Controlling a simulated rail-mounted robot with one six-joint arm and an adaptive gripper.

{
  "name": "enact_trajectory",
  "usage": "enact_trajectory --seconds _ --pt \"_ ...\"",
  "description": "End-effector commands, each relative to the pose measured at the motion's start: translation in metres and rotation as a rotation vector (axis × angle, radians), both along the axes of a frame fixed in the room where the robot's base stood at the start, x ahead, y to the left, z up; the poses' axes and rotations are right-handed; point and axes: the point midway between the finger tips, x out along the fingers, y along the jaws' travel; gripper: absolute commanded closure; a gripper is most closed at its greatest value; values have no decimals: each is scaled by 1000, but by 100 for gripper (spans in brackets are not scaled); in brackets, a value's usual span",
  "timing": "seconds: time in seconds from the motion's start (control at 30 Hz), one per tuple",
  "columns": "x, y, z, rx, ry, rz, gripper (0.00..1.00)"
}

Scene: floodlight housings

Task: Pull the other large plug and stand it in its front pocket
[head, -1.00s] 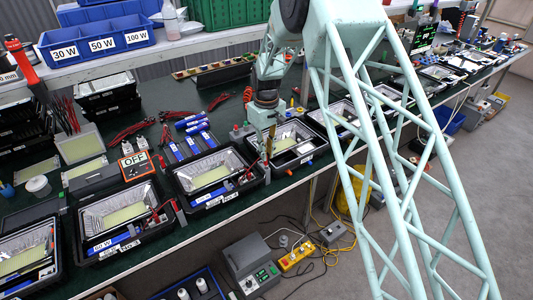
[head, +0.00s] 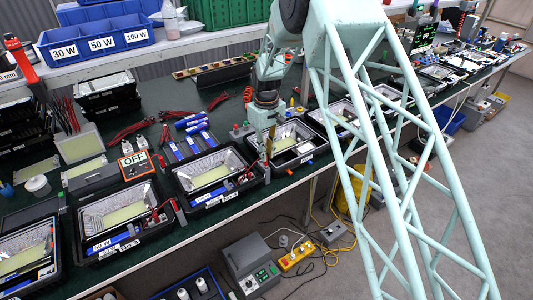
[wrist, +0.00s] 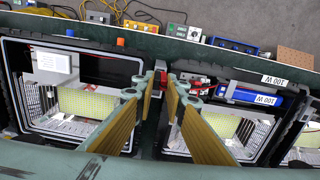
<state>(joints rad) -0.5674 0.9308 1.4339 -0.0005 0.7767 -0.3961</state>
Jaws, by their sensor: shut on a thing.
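My gripper (wrist: 169,80) has its two yellow-padded fingers closed on a small red plug (wrist: 163,82), most of which the fingertips hide. In the head view my gripper (head: 269,152) points down at the gap between two black floodlight housings. One housing (head: 210,172) carries a blue 100 W driver (wrist: 250,96), with red leads (wrist: 200,80) close to my fingertips. The other housing (wrist: 88,100) holds a yellow LED panel and a white label. I cannot tell whether the plug is seated or free, and its pocket is not clearly visible.
More housings stand along the green bench to both sides, one at the left front (head: 122,215). An orange cap (wrist: 120,42) and a blue cap (wrist: 70,33) show near the bench's front edge. A grey box (head: 250,264) stands on the floor in front.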

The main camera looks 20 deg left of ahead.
Motion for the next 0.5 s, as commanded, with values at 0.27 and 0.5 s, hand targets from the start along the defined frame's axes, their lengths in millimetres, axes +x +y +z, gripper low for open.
enact_trajectory --seconds 0.27,0.5 --pt "0 0 -5 0 0 0 98" --pt "0 0 -8 0 0 0 98"
